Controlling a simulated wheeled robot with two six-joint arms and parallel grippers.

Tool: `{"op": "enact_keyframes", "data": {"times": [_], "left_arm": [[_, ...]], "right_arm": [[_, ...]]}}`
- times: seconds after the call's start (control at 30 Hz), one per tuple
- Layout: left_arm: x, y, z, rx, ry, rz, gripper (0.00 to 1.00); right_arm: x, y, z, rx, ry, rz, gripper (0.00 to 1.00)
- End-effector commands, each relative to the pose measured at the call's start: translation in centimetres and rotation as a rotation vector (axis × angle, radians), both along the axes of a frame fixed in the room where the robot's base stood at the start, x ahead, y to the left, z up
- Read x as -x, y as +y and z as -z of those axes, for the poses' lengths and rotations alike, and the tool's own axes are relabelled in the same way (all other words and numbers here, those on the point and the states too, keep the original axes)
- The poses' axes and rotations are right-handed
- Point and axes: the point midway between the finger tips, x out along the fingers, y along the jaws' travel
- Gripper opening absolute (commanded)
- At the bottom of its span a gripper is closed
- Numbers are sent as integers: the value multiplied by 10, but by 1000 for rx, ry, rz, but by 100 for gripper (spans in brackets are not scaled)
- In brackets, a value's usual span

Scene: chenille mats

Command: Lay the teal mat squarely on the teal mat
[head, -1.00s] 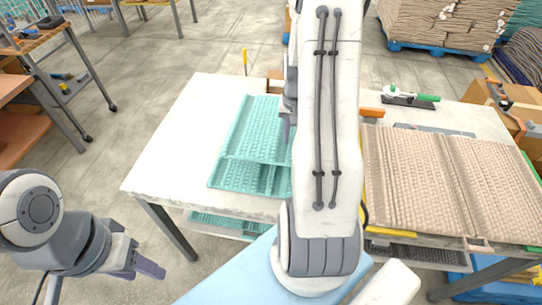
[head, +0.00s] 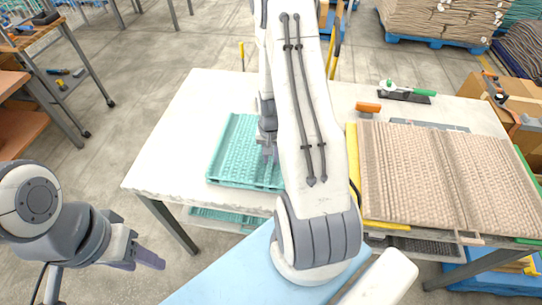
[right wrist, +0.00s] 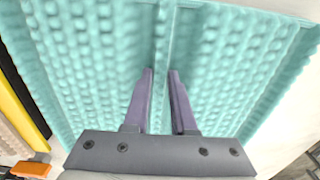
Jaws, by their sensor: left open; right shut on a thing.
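A teal ribbed mat (head: 232,150) is on the white table, partly hidden behind my right arm. My right gripper (head: 267,156) is over it. In the right wrist view its purple fingers (right wrist: 160,78) are shut on a raised rib at the middle of the teal mat (right wrist: 85,70). The head view shows one teal outline, so the held mat covers most or all of the other teal mat; I cannot tell the two apart or see any gap between them. My left gripper (head: 150,261) is open and empty, low at the left, away from the table.
Brown ribbed mats (head: 405,180) lie at the right, beside a yellow edge (head: 353,165). An orange-handled tool (head: 367,107) and a green-handled tool (head: 408,93) lie behind them. The table's left part (head: 175,150) is bare. More teal mats (head: 225,216) lie on a shelf below.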

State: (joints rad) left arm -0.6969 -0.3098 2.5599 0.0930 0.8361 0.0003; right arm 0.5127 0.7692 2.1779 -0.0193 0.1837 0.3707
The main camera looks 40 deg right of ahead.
Motion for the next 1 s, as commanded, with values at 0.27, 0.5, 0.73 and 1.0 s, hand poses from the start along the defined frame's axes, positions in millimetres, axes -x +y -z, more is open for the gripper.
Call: {"op": "enact_keyframes", "data": {"times": [0.27,0.5,0.73,1.0], "left_arm": [[0,0,1,0,0,0,50],[0,0,0,0,0,0,50],[0,0,4,0,0,0,50],[0,0,12,0,0,1,50]], "right_arm": [[0,0,1,-1,1,-1,54],[0,0,0,-1,1,-1,54],[-1,0,-20,2,-3,0,54],[-1,0,-74,3,-5,0,54]]}}
